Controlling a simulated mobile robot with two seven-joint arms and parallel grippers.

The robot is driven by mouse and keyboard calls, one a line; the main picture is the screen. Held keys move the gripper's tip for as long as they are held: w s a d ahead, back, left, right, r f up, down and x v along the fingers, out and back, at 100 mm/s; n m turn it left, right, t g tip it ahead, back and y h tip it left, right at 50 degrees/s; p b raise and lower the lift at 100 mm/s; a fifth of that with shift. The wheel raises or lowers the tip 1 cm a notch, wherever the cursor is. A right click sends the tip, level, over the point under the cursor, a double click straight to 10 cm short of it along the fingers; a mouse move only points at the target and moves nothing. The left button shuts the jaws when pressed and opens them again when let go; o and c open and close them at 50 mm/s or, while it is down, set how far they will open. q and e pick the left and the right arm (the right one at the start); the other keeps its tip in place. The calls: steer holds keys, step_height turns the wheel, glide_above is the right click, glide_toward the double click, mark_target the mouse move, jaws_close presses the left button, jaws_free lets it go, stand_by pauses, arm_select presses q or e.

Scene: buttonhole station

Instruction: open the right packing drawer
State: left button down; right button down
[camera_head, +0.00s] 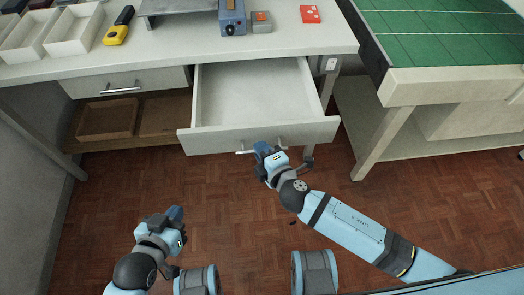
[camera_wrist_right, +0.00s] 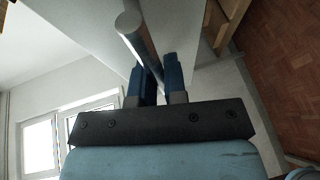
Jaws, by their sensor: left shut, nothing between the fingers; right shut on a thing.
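The right packing drawer (camera_head: 225,142) is pulled far out from under the white worktop, and its pale inside is empty. Its handle (camera_head: 242,152) is a metal bar on the front face. My right gripper (camera_head: 264,151) is shut on this handle. In the right wrist view the handle bar (camera_wrist_right: 133,28) runs between the blue fingers of the right gripper (camera_wrist_right: 160,78). My left gripper (camera_head: 176,213) is shut and empty, low over the floor at the left, well apart from the drawer.
The left drawer (camera_head: 118,84) is shut, above a wooden shelf with a brown box (camera_head: 107,119). White trays (camera_head: 75,28), a yellow device (camera_head: 117,30) and a blue device (camera_head: 232,17) stand on the worktop (camera_head: 170,53). A green-topped table (camera_head: 440,40) stands at right.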

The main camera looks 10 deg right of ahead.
steer(key=shift+s, duration=0.15)
steer(key=c, duration=1.2)
jaws_free()
